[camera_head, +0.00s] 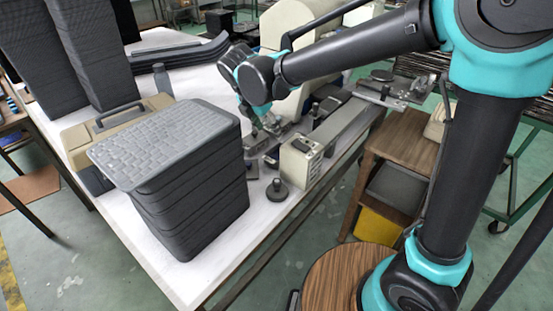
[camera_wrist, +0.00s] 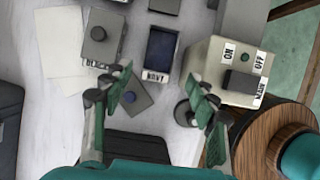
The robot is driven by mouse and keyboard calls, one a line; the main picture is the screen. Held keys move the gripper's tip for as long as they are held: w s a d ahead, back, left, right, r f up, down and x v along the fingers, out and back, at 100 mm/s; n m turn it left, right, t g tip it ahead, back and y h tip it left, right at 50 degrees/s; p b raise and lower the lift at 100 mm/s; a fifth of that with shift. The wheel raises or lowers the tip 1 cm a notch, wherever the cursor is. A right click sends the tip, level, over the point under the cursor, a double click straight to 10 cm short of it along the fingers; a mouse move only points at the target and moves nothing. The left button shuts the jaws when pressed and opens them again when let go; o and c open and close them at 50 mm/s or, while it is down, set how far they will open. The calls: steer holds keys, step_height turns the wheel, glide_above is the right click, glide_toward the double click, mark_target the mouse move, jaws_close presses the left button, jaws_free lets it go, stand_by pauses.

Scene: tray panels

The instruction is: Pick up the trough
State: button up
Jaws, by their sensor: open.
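I cannot tell for certain which thing is the trough. A small dark open-looking box (camera_wrist: 160,48) with a white label lies on the white table, ahead of my gripper in the wrist view. My gripper (camera_wrist: 160,98) is open, its two green-padded fingers spread wide with nothing between the tips. In the head view my gripper (camera_head: 268,128) hangs low over the table beside the machine, partly hidden by my wrist. A long dark curved piece (camera_head: 185,62) lies at the table's back.
A tall stack of dark grey trays (camera_head: 190,190) stands at the table's front left, with a beige case (camera_head: 110,125) behind it. A beige switch box (camera_head: 300,160) and a dark round-based piece (camera_head: 277,190) stand near the right edge. A grey box with a knob (camera_wrist: 103,38) lies left.

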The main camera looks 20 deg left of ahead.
glide_toward(278, 159)
steer(key=shift+w+d+f, duration=0.15)
steer(key=shift+w+d, duration=0.05)
steer(key=shift+w, duration=0.25)
steer(key=shift+w+d+f, duration=0.15)
steer(key=shift+w, duration=0.3)
steer(key=shift+s+x, duration=0.1)
steer(key=shift+x, duration=1.25)
steer(key=shift+s+x, duration=0.15)
steer(key=shift+x, duration=1.25)
steer(key=c, duration=1.1)
steer(key=shift+o, duration=0.2)
